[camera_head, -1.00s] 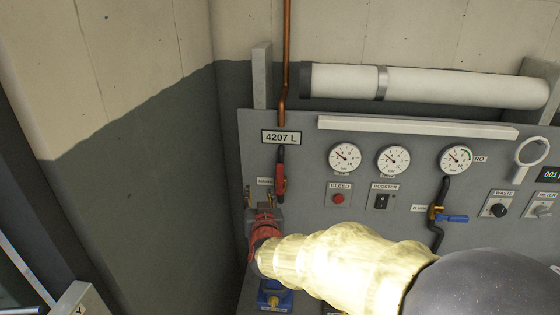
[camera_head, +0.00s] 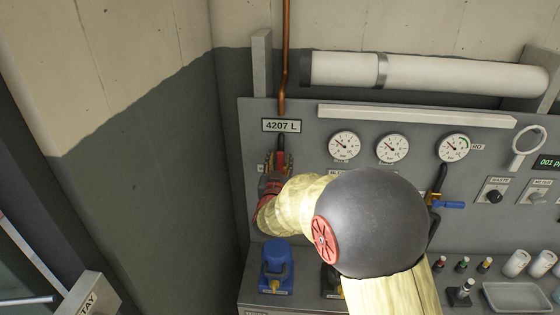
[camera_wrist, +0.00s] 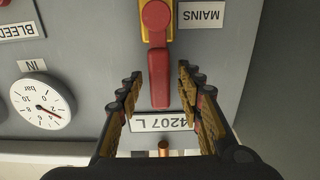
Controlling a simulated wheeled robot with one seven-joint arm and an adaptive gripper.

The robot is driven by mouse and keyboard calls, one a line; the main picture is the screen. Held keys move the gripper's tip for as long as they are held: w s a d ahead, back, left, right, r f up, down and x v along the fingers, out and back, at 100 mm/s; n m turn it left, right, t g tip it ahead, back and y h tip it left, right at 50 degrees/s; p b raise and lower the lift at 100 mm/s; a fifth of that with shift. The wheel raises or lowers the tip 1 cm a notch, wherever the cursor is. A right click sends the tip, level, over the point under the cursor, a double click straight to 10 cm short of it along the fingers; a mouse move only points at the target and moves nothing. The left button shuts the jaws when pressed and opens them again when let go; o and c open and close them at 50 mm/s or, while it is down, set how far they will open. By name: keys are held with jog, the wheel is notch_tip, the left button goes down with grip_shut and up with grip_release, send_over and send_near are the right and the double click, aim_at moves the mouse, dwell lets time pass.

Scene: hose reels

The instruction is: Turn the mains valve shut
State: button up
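The mains valve has a red lever (camera_wrist: 158,60) on a yellow body (camera_wrist: 143,22), beside the MAINS label (camera_wrist: 201,15) in the wrist view. The lever lies in line with the copper pipe (camera_wrist: 165,149) and points at the 4207 L plate (camera_wrist: 160,122). My gripper (camera_wrist: 158,76) is open, with one finger on each side of the lever and a visible gap to both. In the head view my gripper (camera_head: 278,163) is just below the 4207 L plate (camera_head: 283,125) and hides most of the valve.
Gauges (camera_head: 344,145) sit to the right on the grey panel (camera_head: 300,110). A blue-handled valve (camera_head: 448,205) is further right. A blue device (camera_head: 276,265) stands on the ledge below my wrist. The concrete wall corner is close on the left.

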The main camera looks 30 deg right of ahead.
jog(key=shift+w, duration=0.1)
jog(key=shift+c, duration=0.8)
jog(key=c, duration=0.8)
